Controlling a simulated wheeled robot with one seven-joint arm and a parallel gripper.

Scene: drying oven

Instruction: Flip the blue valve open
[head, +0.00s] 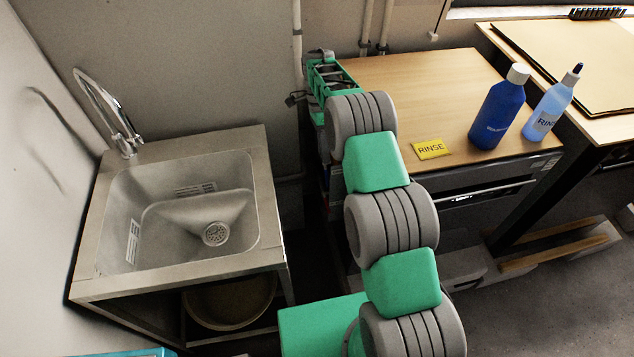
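I cannot make out a blue valve in the head view. My green and grey arm rises from the bottom and reaches toward the back wall, covering part of the gap between the sink and the wooden counter. My gripper (318,76) is at the far end of the arm, near the wall pipe (297,32) and the counter's back left corner. Its fingers are small and partly hidden, so I cannot tell whether they are open or hold anything.
A steel sink (110,262) with a curved tap (107,108) stands at left. The counter (425,82) holds a yellow RINSE sign (431,149), a dark blue bottle (496,115) and a light blue bottle (551,108). More pipes (376,28) run down the wall.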

